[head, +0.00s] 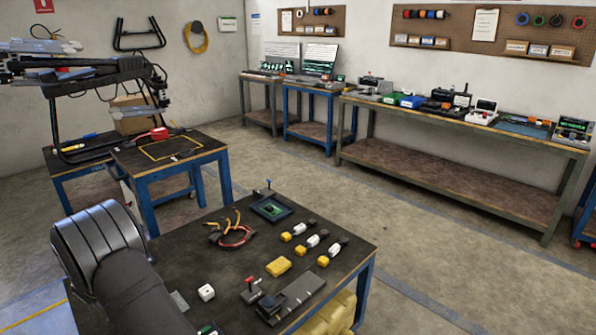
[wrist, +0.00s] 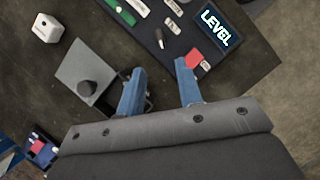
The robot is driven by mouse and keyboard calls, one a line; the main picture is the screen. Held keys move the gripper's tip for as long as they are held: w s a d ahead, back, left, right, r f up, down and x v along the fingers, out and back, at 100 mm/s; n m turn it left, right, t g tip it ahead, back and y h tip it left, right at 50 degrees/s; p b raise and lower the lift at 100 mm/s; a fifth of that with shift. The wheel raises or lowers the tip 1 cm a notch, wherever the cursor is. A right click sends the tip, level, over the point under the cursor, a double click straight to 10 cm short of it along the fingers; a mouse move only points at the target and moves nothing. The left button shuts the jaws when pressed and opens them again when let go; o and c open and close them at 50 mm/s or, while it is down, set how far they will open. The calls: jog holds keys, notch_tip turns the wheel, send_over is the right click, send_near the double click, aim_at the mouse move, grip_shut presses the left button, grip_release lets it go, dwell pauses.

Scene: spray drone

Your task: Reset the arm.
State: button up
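My gripper (wrist: 160,92) shows in the wrist view with two blue fingers apart and nothing between them. It hangs above a dark work table, with a grey square plate (wrist: 88,72) bearing a dark knob to its left. A dark board with a lit LEVEL display (wrist: 216,27) lies beyond the fingertips. In the head view my arm rises at the lower left over the near table (head: 185,255), and my gripper is out of that picture.
On the near table are a white cube (head: 206,292), a yellow block (head: 279,266), red and yellow cables (head: 232,235), several small connectors and a dark fixture (head: 295,295). A drone (head: 75,75) stands on the tables at the left. The floor (head: 300,185) beyond is open.

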jog(key=v, duration=0.6)
jog(key=x, duration=1.7)
jog(key=shift+d+f, duration=0.15)
jog(key=n+t, duration=0.1)
jog(key=n, duration=0.1)
jog(key=shift+s+n, duration=0.15)
jog(key=shift+n, duration=0.25)
jog(key=n+t+y, duration=0.1)
jog(key=n, duration=0.2)
jog(key=shift+r+n, duration=0.4)
jog(key=shift+n, duration=0.1)
jog(key=v, duration=1.4)
jog(key=shift+s+r, duration=0.25)
jog(key=shift+s, duration=0.05)
